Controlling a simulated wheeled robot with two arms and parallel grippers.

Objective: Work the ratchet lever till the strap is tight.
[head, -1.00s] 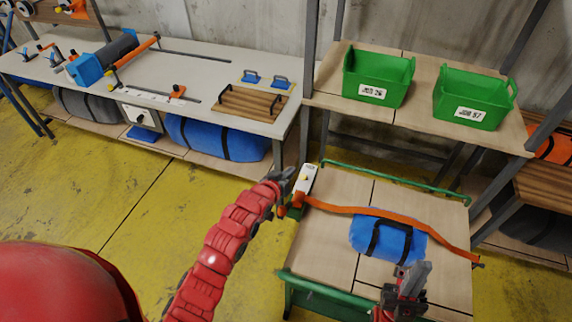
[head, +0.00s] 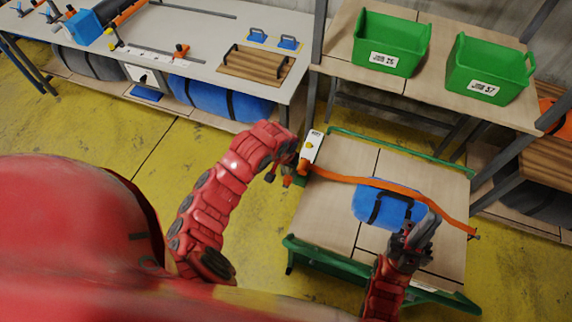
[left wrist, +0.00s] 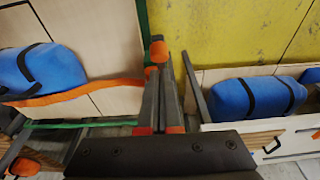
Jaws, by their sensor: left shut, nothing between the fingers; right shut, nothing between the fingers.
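The orange strap (head: 345,179) runs from the ratchet at the cart's back left corner, over the blue roll (head: 368,204), to a hook at the right edge. It bows along its length. A white labelled plate (head: 311,150) stands at the ratchet, and an orange end piece (head: 287,182) sticks out left of it. My left gripper (head: 272,175) is shut and empty beside this piece, partly hidden by its arm. In the left wrist view its fingers (left wrist: 161,72) point at an orange piece (left wrist: 158,50); contact is unclear. My right gripper (head: 422,232) is shut and empty, in front of the roll.
The cart (head: 320,215) has a wooden top and green rails. A workbench (head: 205,50) stands behind left, with rolls on its lower shelf. Green bins (head: 390,44) stand on a shelf behind the cart. Yellow floor (head: 110,150) is open to the left.

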